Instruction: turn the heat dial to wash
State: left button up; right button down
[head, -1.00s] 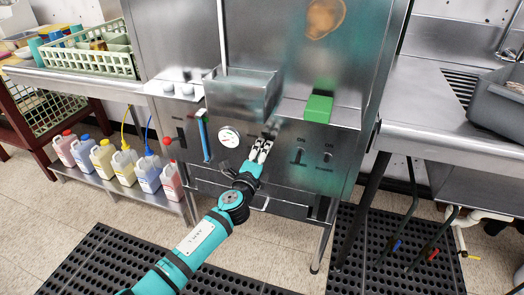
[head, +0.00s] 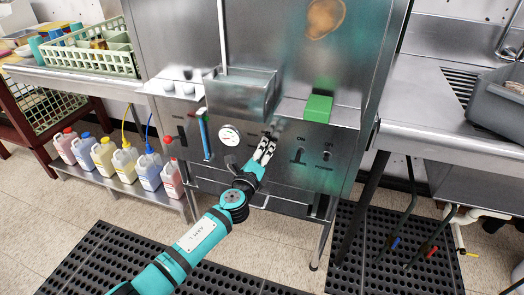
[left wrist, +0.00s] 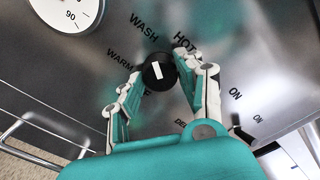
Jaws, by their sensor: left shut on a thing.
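The heat dial (left wrist: 159,71) is a round black knob with a white mark, on the steel front panel, in the left wrist view. The words WASH, HOT and WARM are printed around it. The white mark runs nearly upright in the picture, roughly in line with WASH; I cannot tell which end is the pointer. My left gripper (left wrist: 157,72) is shut on the dial, one finger on each side. In the head view my left gripper (head: 268,143) reaches the panel right of the gauge and hides the dial. My right gripper is not in view.
A round white gauge (head: 228,135) is left of the dial. A switch (head: 299,155) marked ON is to the right. A green block (head: 318,107) rests on the ledge above. Several jugs (head: 103,158) stand on the low shelf at left. A black mat (head: 125,258) covers the floor.

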pick_arm(q)
jog(key=o, duration=1.2)
jog(key=shift+c, duration=0.2)
jog(key=v, duration=1.2)
